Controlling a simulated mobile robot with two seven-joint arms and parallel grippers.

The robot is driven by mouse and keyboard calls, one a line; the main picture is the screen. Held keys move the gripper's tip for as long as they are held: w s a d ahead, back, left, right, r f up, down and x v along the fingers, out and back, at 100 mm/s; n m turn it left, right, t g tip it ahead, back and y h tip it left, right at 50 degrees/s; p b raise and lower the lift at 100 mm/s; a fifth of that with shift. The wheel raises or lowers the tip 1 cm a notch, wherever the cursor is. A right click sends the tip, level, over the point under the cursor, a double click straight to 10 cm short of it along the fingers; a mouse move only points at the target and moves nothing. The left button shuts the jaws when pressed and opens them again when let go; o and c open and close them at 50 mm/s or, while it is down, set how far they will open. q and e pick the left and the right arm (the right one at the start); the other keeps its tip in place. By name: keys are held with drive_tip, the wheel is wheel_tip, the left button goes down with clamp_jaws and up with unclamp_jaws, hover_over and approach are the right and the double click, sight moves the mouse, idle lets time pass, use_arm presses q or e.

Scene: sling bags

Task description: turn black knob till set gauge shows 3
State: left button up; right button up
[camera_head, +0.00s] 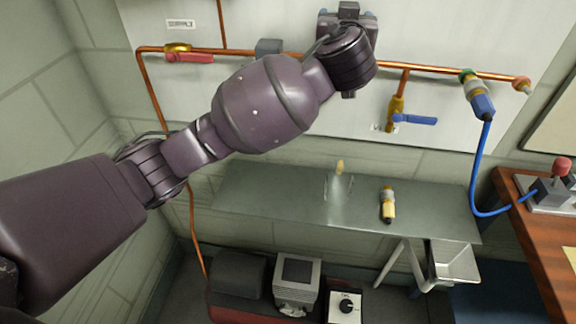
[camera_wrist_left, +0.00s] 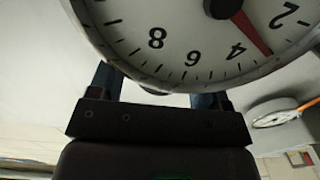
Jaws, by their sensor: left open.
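A large white gauge (camera_wrist_left: 190,45) fills the top of the left wrist view. Its red needle (camera_wrist_left: 253,35) points between the 4 and the 2, at about 3. My left gripper (camera_wrist_left: 155,84) is open just below the dial, its fingertips partly hidden by the gauge rim. A dark rounded edge shows between the fingers; I cannot tell for sure whether it is the black knob or whether the fingers touch it.
A second, smaller gauge (camera_wrist_left: 275,115) shows at the right of the wrist view. A copper pipe (camera_head: 430,69) crosses the panel, with a red-handled valve (camera_head: 190,57) and a blue-handled valve (camera_head: 415,119). A yellow fitting (camera_head: 387,204) lies on the grey shelf (camera_head: 270,195) below.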

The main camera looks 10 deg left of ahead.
use_arm(q)
drive_tip(key=shift+n+y, duration=0.6)
drive_tip(key=shift+y, duration=0.3)
drive_tip(key=shift+b, duration=0.35)
